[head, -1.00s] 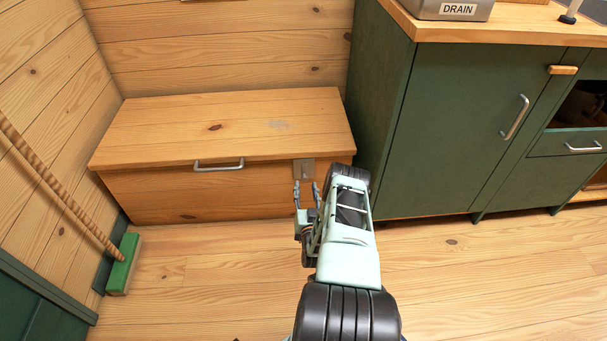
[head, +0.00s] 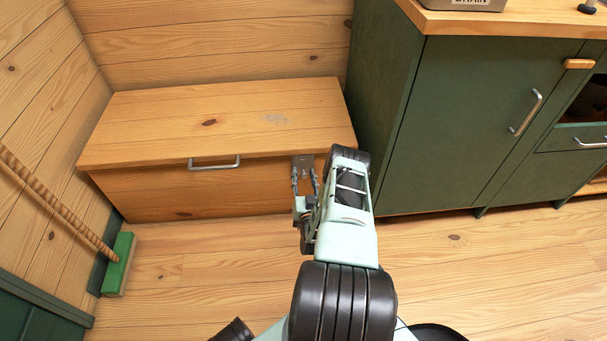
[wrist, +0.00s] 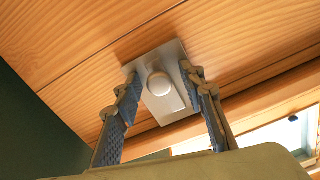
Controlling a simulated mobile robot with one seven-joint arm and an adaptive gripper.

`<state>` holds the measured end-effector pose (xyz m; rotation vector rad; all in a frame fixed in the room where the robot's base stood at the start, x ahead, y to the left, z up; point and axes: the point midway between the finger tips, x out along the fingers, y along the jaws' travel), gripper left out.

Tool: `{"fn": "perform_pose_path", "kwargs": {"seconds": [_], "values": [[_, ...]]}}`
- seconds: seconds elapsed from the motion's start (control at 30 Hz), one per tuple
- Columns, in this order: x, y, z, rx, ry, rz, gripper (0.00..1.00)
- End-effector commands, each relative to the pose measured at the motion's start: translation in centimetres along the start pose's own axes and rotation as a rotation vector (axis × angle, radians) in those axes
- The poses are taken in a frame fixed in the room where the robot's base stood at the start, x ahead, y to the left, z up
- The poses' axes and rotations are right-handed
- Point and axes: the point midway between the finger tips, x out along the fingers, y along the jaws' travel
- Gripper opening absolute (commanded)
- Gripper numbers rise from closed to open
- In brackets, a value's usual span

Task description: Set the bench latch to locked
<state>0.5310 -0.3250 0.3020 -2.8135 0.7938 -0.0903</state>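The wooden bench (head: 215,125) has a hinged lid, which is down. The bench latch (head: 303,166) is a small metal plate on the front face, near the right end under the lid edge. In the wrist view the latch plate (wrist: 167,95) carries a round knob (wrist: 159,84). My gripper (head: 304,176) is in front of the latch. In the wrist view my gripper (wrist: 158,90) is open, with one finger on each side of the knob and nothing held. I cannot tell how far the fingertips are from the plate, or the latch setting.
A metal handle (head: 214,163) is on the bench front, left of the latch. A green cabinet (head: 470,120) stands close on the right. A green broom (head: 119,264) leans at the left wall. The floor (head: 200,270) before the bench is clear.

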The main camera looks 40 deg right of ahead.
Motion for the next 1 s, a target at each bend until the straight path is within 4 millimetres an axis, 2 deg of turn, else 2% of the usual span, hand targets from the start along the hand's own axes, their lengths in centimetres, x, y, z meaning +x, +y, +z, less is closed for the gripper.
{"fn": "perform_pose_path", "kwargs": {"seconds": [0.17, 0.5, 0.83, 1.0], "values": [[0.0, 0.0, 0.0, 0.0, 0.0, 0.0, 0.37], [0.0, 0.0, 0.0, 0.0, 0.0, 0.0, 0.01], [0.0, 0.0, -0.1, 0.0, 0.0, 0.0, 0.0], [0.1, -0.4, -1.6, -0.001, 0.0, -0.001, 0.0]]}}
